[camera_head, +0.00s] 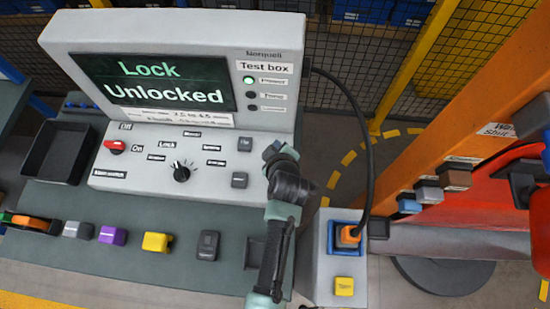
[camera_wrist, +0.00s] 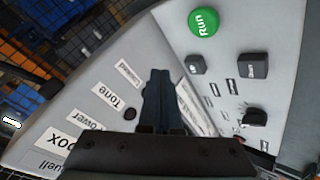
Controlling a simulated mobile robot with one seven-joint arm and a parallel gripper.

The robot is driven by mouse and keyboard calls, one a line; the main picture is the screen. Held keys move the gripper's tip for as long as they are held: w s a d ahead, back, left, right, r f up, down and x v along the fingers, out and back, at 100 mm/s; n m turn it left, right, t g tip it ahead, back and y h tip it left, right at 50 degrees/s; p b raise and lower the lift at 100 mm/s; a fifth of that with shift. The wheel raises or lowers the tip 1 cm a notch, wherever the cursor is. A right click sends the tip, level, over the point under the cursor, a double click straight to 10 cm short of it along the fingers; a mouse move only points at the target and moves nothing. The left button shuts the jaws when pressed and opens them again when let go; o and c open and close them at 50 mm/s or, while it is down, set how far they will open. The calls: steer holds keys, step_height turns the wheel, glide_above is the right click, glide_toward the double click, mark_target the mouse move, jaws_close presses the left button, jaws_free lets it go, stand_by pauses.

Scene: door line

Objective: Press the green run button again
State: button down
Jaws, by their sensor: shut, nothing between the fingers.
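The green Run button (camera_wrist: 204,23) sits on the sloped panel of the test box, at the top of the wrist view. In the head view it does not show; my arm covers the panel's right end. My gripper (camera_wrist: 160,75) is shut and empty. In the wrist view its fingertips are below and left of the button in the picture, apart from it. The test box (camera_head: 283,90) has a screen (camera_head: 150,82) reading "Lock Unlocked". One green lamp (camera_head: 248,80) beside the screen is lit.
The sloped panel also has a black knob (camera_head: 181,172), a red switch (camera_head: 114,147) and two dark square buttons (camera_head: 239,180). A black tray (camera_head: 57,150) stands at left. A cable (camera_head: 366,130) runs down to a connector at right. Several small coloured blocks line the bench front.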

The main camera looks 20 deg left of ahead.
steer(key=shift+f, duration=0.1)
step_height(320, 180, down, 9)
steer(key=b, duration=0.7)
steer(key=shift+r+b, duration=0.2)
steer(key=shift+b, duration=0.1)
stand_by(1.5)
steer(key=shift+f+b, duration=0.45)
steer(key=shift+f+b, duration=0.5)
stand_by(0.5)
steer(key=shift+r, duration=0.1)
steer(key=shift+r+p, duration=0.8)
steer(key=shift+r, duration=0.05)
steer(key=shift+r+p, duration=2.15)
steer(key=shift+r, duration=0.35)
